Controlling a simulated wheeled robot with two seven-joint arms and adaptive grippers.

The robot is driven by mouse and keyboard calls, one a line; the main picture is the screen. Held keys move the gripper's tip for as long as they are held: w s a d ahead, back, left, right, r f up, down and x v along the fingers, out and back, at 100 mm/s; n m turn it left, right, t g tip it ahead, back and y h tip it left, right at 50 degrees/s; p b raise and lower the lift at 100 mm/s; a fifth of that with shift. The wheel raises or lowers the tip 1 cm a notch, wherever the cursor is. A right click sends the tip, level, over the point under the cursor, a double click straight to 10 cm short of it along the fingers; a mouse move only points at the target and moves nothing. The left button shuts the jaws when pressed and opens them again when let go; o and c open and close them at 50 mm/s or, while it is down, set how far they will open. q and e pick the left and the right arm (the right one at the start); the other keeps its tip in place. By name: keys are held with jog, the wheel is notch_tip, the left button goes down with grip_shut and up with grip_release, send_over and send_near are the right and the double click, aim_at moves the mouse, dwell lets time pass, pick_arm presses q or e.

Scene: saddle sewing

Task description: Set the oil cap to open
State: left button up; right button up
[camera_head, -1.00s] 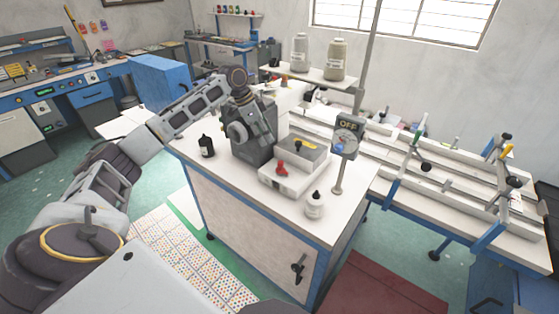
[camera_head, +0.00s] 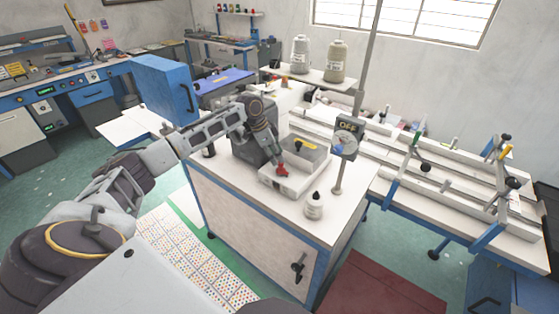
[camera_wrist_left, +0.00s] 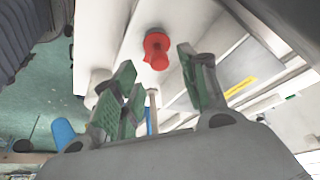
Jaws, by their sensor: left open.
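The red cap (camera_head: 282,172), which looks like the oil cap, stands on the front of the white machine block on the workbench. In the left wrist view the red cap (camera_wrist_left: 156,47) shows its round top and a narrower knob, just beyond the fingers. I cannot tell whether the cap is set open or closed. My left gripper (camera_head: 276,158) hangs just above and behind the cap. In the wrist view my left gripper (camera_wrist_left: 160,85) is open, its green pads spread on either side below the cap, holding nothing. My right gripper is not in view.
A white bottle (camera_head: 314,206) stands at the bench's front right. A dark bottle (camera_head: 208,150) is partly hidden behind my left arm. Thread cones (camera_head: 336,62) stand at the back.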

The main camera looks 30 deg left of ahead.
aim_at(279, 163)
pick_arm(q)
jog(key=shift+x, duration=1.9)
jog(key=shift+c, duration=0.2)
grip_shut()
